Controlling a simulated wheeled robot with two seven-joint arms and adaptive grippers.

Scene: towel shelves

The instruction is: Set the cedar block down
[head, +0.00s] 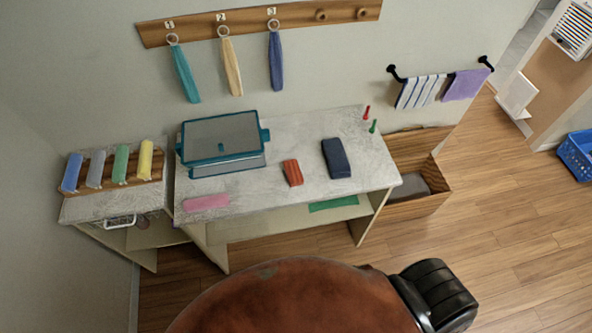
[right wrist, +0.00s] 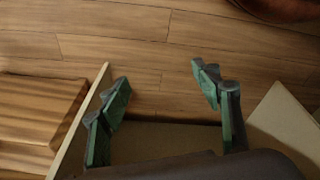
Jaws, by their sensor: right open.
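The cedar block (head: 292,172), reddish brown with darker stripes, lies on the white marbled tabletop (head: 262,195), between a teal-framed box and a dark blue folded cloth. No gripper touches it in the head view. My right gripper (right wrist: 160,78) shows only in the right wrist view. Its two green-padded fingers are spread wide with nothing between them, above wood flooring and pale panels. The cedar block is not visible in that view. My left gripper is in neither view.
The teal box (head: 222,140) stands left on the table, a pink cloth (head: 206,202) at the front left. The dark blue cloth (head: 337,158) and red and green pegs (head: 373,126) are right. A wooden crate (head: 408,208) stands beside the table. The tabletop front middle is clear.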

